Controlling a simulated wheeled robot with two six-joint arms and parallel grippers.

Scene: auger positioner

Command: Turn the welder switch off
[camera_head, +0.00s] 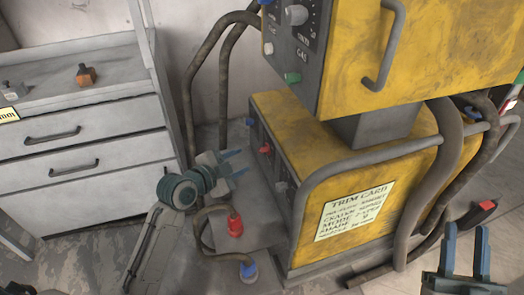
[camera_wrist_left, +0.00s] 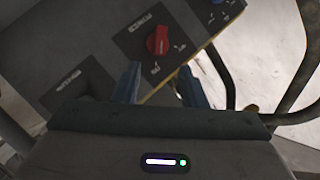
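The yellow welder (camera_head: 340,140) has a dark lower front panel with a red rotary knob (camera_head: 265,149), which looks like the switch. In the left wrist view the red knob (camera_wrist_left: 158,41) sits on a dark plate with small white marks that I cannot read. Its handle stands roughly upright in that picture, leaning slightly. My left gripper (camera_head: 238,163) is open and empty, its fingers pointing at the lower panel. In the wrist view the left fingertips (camera_wrist_left: 160,70) are just short of the knob, apart from it. My right gripper (camera_head: 466,228) is open and empty at the lower right.
A blue knob (camera_head: 249,122) and a grey knob (camera_head: 281,187) flank the red one. Below are a red connector (camera_head: 235,225) and a blue connector (camera_head: 249,270) on cables. A grey guard rail (camera_head: 300,200) bends round the welder's corner. A drawer cabinet (camera_head: 80,140) stands left.

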